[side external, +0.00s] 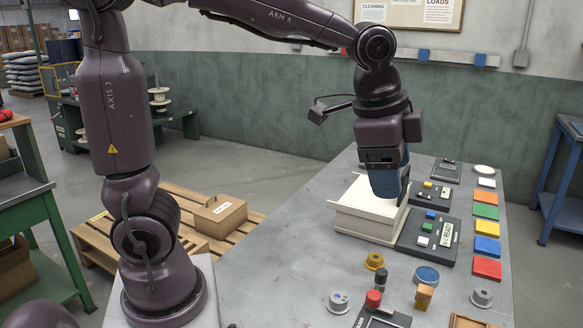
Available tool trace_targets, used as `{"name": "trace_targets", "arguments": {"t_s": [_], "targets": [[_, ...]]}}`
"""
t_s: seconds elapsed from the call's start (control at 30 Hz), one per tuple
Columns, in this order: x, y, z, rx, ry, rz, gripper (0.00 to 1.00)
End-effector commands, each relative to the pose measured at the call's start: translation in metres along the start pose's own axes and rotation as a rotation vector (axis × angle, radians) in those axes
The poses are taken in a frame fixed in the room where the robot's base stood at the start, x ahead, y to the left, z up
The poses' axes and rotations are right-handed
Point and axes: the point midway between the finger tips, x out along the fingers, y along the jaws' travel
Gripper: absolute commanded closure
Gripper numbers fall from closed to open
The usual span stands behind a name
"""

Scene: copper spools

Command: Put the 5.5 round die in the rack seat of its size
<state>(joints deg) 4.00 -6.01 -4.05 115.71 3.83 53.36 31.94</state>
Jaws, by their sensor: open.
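My gripper (388,193) points down over the far-middle part of the grey metal bench, at a cream box-like holder (365,222). Its blue lower part overlaps the holder's right side in the picture, so I cannot tell whether they touch. The jaws are open. Small round pieces stand on the near part of the bench: a grey one (338,301), a yellow one (374,261) and another grey one (481,298). No size marking is readable, so I cannot tell which is the 5.5 die. I cannot make out the rack seats.
A blue-topped disc (427,274), a wooden brush-like block (424,295) and a red-knobbed item (374,298) stand nearby. Coloured tiles (486,229) line the right edge. Bare bench lies at the near left.

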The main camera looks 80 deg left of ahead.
Motion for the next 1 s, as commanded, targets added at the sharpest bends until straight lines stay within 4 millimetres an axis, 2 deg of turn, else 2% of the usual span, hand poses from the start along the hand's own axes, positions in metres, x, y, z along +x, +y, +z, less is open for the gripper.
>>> {"name": "trace_targets", "arguments": {"t_s": [0.03,0.1,0.2,0.3,0.4,0.57,1.0], "targets": [[-0.015,0.006,0.02,-0.097,0.025,-0.021,0.33],[-0.027,0.016,0.045,-0.238,0.057,-0.039,0.33],[-0.038,0.031,0.077,-0.424,0.104,-0.052,0.33],[-0.041,0.044,0.102,-0.571,0.144,-0.057,0.33],[-0.04,0.054,0.117,-0.67,0.172,-0.054,0.33],[-0.039,0.06,0.126,-0.734,0.189,-0.051,0.33],[-0.039,0.06,0.125,-0.734,0.188,-0.051,0.33]]}}
